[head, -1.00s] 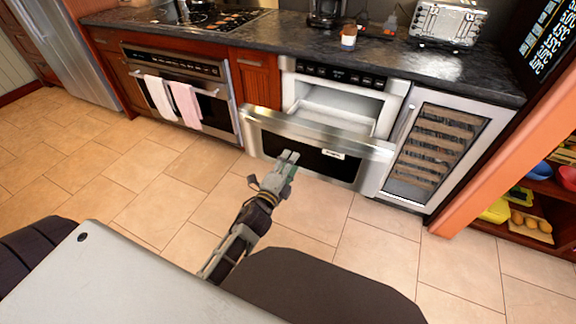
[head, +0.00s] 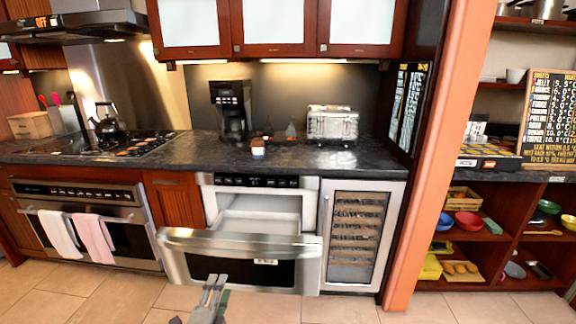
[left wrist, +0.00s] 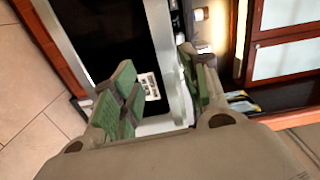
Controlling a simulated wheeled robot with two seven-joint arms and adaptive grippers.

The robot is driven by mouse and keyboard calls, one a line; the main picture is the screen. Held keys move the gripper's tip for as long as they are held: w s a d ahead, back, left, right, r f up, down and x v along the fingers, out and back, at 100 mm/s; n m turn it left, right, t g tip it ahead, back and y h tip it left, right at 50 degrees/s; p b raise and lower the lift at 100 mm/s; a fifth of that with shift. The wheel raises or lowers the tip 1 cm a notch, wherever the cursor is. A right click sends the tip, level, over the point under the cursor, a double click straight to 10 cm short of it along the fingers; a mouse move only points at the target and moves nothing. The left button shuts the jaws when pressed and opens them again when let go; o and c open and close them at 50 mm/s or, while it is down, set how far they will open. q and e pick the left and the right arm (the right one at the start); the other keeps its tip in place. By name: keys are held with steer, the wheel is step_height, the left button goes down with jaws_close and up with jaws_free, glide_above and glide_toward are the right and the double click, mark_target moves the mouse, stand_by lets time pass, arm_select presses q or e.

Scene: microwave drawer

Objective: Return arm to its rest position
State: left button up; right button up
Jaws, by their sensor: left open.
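My left gripper (head: 214,290) is at the bottom of the head view, in front of the open microwave drawer (head: 240,246). In the left wrist view the gripper (left wrist: 160,95) has its two green-padded fingers apart with nothing between them. The drawer's dark front panel (left wrist: 105,35) and its white label (left wrist: 148,86) show beyond the fingers. The drawer is pulled out, and its interior (head: 262,212) looks empty. My right gripper is in neither view.
An oven (head: 90,225) with two towels on its handle is left of the drawer. A wine cooler (head: 357,232) stands right of it, beside an orange post (head: 412,180). Open shelves (head: 500,215) are at the far right. Tiled floor (head: 90,300) lies in front.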

arm_select(q)
steer(key=s+a+f+n+g+y, duration=0.1)
steer(key=s+a+f+n+g, duration=0.2)
steer(key=f+n, duration=0.5)
steer(key=s+a+f+n+g+y, duration=0.1)
steer(key=s+f+n+g+y, duration=0.25)
steer(key=f, duration=0.75)
steer(key=s+d+f+n+g+h, duration=0.2)
steer(key=s+d+f+g, duration=0.1)
steer(key=s+f, duration=0.6)
steer(key=s+d+f+n+g+h+p, duration=0.1)
steer(key=s+d+f+g+h, duration=0.1)
steer(key=s+f+g, duration=0.4)
steer(key=s+d+f, duration=0.1)
steer(key=s+f, duration=0.2)
steer(key=shift+s+n, duration=0.15)
steer(key=shift+n, duration=0.2)
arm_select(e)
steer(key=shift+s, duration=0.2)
arm_select(q)
steer(key=shift+s+f+g+h+p, duration=0.15)
steer(key=shift+f+g+h+p, duration=0.1)
steer(key=shift+p, duration=0.3)
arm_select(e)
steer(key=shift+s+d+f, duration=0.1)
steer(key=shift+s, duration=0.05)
